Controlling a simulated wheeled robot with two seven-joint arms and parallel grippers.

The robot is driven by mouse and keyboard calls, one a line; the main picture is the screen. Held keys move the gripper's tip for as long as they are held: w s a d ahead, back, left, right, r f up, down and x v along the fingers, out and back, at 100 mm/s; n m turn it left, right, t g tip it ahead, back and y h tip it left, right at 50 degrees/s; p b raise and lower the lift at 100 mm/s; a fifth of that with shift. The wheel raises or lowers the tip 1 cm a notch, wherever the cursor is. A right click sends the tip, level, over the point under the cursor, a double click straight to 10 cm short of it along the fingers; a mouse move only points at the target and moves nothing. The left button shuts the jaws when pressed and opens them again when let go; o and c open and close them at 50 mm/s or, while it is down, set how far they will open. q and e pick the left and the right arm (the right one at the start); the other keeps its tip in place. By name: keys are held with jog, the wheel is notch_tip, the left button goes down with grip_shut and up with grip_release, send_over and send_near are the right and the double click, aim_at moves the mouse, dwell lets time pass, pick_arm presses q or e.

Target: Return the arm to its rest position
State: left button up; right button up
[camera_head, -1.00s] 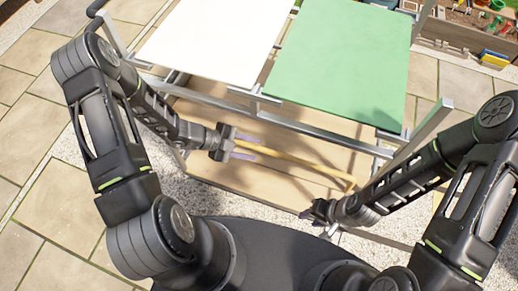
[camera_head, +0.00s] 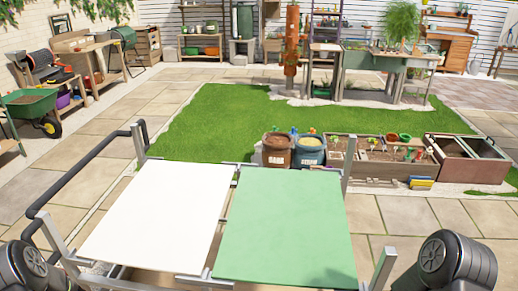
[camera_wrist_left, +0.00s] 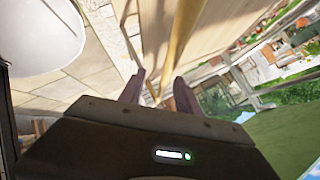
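In the left wrist view my left gripper (camera_wrist_left: 159,88) shows two dark fingers standing apart with nothing held between them. A yellow-tan wooden strip (camera_wrist_left: 182,38) runs beyond the fingertips. In the head view only dark parts of my arms show at the lower left and lower right corners. Both grippers are outside the head view, so the right gripper is hidden.
A metal-framed cart stands in front of me with a white panel (camera_head: 158,215) and a green panel (camera_head: 285,225) on top. Beyond it are a brown pot (camera_head: 277,151), a blue-rimmed pot (camera_head: 309,152), a planter box (camera_head: 375,158) and lawn. A green wheelbarrow (camera_head: 30,106) stands far left.

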pick_arm(q)
jog(key=s+d+f+m+g+y, duration=0.25)
jog(key=s+m, duration=0.45)
jog(key=m, duration=0.5)
jog(key=s+d+f+m+g+y, duration=0.3)
jog(key=s+m, duration=0.4)
jog(key=m, duration=0.6)
jog(key=d+m, duration=0.1)
jog(key=m, duration=0.6)
jog(key=d+m+t, duration=0.1)
jog(key=d+m, duration=0.1)
jog(key=m, duration=0.6)
jog(key=d+m+t, duration=0.1)
jog(key=d+m, duration=0.1)
jog(key=m, duration=0.5)
jog(key=shift+f+m, duration=0.3)
jog(key=shift+d, duration=0.1)
